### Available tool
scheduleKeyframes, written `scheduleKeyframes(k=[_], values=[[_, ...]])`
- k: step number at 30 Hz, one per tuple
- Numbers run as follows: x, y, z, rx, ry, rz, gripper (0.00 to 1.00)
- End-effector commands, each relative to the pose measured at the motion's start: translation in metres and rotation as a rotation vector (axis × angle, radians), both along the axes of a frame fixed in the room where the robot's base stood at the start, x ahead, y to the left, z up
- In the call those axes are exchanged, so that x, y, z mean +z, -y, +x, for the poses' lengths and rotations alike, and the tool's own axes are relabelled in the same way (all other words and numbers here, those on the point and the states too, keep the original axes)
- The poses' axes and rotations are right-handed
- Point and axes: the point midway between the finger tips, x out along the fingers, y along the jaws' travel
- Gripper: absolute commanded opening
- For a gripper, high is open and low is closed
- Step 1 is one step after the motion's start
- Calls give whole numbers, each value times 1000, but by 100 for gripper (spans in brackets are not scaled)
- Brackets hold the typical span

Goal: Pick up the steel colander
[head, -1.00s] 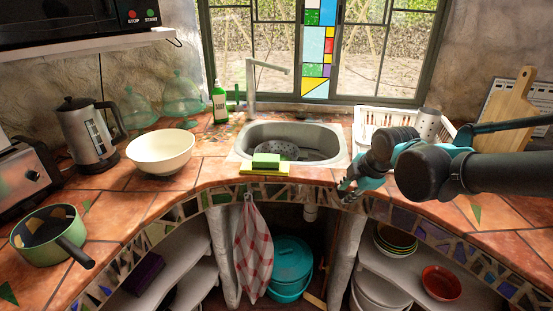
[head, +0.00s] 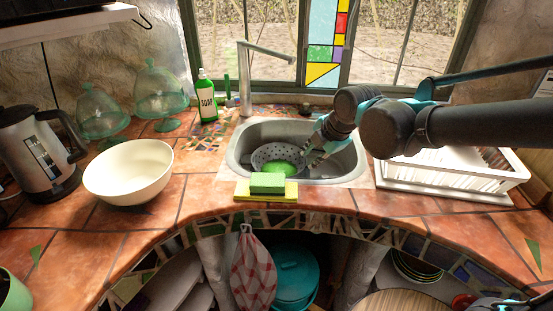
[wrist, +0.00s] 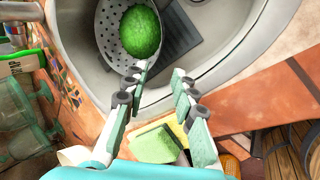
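The steel colander (head: 264,152), a grey bowl full of holes, sits in the sink basin (head: 238,159) at its left side. A round green textured thing (head: 281,169) lies in it; in the wrist view this green ball (wrist: 141,31) covers part of the colander (wrist: 109,42). My gripper (head: 310,158) is over the basin, just right of the colander. In the wrist view my gripper (wrist: 160,72) is open with nothing between its fingers. One fingertip overlaps the colander's near rim in the picture; I cannot tell whether they touch.
A green sponge (head: 267,182) on a yellow one (head: 243,190) lies at the sink's front edge. The faucet (head: 245,80) and soap bottle (head: 207,98) stand behind. A white bowl (head: 128,173) is left, a white dish rack (head: 450,180) right.

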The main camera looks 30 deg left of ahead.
Motion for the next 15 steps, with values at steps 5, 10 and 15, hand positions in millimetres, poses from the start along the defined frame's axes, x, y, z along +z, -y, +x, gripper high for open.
scheduleKeyframes(k=[5,10,15], values=[[-7,-4,1,1,0,0,27],[-28,-15,7,1,0,0,27],[-50,-27,12,1,0,0,27]])
